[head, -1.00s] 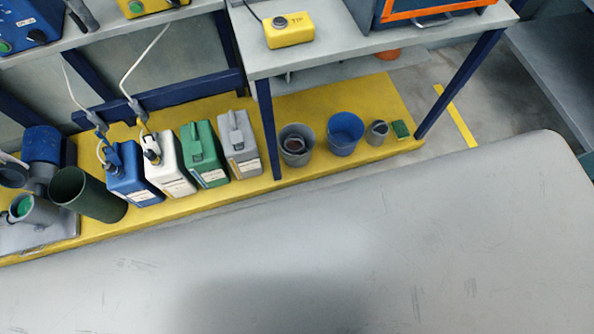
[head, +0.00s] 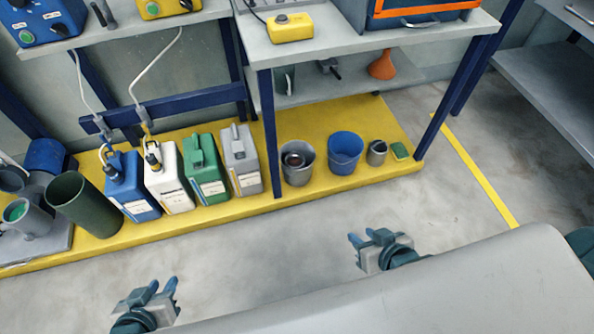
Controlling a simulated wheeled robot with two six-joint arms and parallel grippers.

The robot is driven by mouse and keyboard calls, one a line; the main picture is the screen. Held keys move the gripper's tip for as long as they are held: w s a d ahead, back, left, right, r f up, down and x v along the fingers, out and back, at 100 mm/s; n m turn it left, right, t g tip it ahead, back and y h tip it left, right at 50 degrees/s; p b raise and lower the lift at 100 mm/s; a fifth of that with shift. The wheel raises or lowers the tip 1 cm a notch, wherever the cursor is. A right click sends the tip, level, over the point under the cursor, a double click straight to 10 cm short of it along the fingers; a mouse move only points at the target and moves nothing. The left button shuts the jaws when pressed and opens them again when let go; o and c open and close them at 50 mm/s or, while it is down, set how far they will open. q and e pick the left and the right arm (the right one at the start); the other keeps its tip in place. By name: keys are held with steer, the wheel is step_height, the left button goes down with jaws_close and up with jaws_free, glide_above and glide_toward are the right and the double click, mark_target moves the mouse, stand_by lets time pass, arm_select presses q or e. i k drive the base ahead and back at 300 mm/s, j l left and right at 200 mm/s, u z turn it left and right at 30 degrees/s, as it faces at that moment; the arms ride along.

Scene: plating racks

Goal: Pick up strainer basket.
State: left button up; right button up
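No strainer basket can be told for certain in the head view. A dark round item (head: 294,160) sits inside a grey bucket (head: 299,176) on the yellow platform, and its kind is too small to tell. A small grey metal cup (head: 377,153) stands to the right of the blue bucket. My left gripper (head: 162,285) is low at the left, empty, with its two blue fingertips apart. My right gripper (head: 368,237) is empty, fingertips apart, over the floor in front of the platform. Both grippers are well away from the buckets.
The yellow platform (head: 345,185) also holds a blue bucket (head: 344,153), several canisters such as the green one (head: 205,172), a dark green cylinder (head: 87,206) and a green sponge (head: 399,150). A table (head: 375,42) with blue legs stands over it. The floor in front is clear.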

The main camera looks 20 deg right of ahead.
mark_target(377, 150)
steer(key=z, duration=1.2)
steer(key=u, duration=2.85)
steer(key=z, duration=2.8)
